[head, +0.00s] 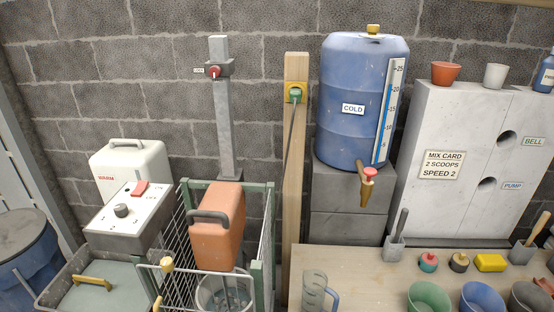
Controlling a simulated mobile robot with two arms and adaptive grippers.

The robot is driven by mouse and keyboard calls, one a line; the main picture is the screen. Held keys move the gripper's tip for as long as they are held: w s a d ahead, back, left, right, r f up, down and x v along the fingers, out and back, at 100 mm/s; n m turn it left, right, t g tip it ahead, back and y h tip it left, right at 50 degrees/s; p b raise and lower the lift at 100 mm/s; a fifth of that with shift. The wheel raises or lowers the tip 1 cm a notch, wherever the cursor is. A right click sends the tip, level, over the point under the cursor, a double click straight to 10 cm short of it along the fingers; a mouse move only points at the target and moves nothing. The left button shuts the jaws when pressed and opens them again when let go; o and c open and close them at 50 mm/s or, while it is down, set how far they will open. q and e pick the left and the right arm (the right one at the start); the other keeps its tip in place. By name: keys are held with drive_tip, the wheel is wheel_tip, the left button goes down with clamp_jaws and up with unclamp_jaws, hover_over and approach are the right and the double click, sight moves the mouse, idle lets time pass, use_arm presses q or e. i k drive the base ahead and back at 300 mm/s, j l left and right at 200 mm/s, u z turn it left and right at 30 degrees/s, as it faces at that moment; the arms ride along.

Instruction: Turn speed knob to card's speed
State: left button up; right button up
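The speed knob (121,210) is a dark round knob on the sloped white top of a grey control box (150,235) at the left. Small marks sit around it, too small to read, and I cannot tell which one it points to. A red switch (140,187) sits beside it on the same panel. The mix card (441,165) on the white cabinet reads "2 SCOOPS SPEED 2". Neither of my grippers shows in the head view.
A wire cage (258,285) with an orange can (216,228) stands right of the control box. A white can labelled WARM (130,165) is behind it. A wooden table (375,270) with a jug (315,290) and several bowls fills the lower right.

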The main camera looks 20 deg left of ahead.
sight(120, 210)
drive_tip(key=u, duration=1.6)
